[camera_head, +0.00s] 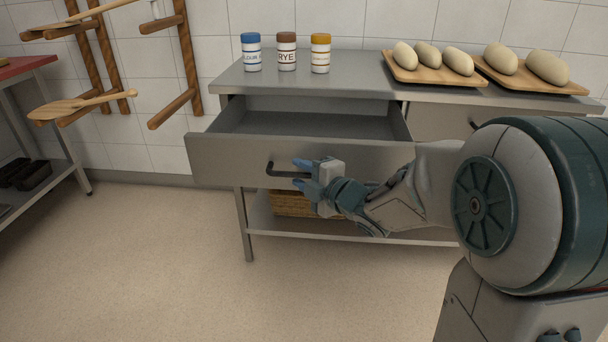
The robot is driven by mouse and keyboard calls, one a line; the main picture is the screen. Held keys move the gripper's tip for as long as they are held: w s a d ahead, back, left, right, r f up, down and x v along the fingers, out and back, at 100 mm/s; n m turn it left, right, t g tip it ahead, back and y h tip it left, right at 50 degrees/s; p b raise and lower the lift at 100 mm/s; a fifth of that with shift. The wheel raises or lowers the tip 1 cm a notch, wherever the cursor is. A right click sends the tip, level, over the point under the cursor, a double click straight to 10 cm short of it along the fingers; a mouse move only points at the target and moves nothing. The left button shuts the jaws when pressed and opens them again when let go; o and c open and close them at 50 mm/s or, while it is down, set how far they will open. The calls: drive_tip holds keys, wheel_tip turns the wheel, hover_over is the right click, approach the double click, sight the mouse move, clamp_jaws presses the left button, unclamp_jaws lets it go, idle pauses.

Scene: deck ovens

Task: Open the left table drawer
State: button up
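The left table drawer (230,160) is pulled well out of the grey metal table (365,80). Its inside shows and looks empty. A dark bar handle (272,170) sits on the drawer front. My gripper (300,173) is at the right part of this handle, with blue fingertips above and below the bar. The fingers hide the handle's right end. Whether they press on the bar is hard to tell from here. My arm comes in from the right and covers the right part of the drawer front.
Several jars (287,53) stand on the table top, with dough loaves on wooden boards (440,76) to the right. A wicker basket (290,203) is on the lower shelf. A wall rack with wooden peels (80,105) is at left. Floor in front is clear.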

drive_tip(key=shift+s, duration=0.1)
drive_tip(key=v, duration=1.3)
drive_tip(key=shift+s+d, duration=0.2)
drive_tip(key=shift+d, duration=0.15)
drive_tip(key=shift+r, duration=0.15)
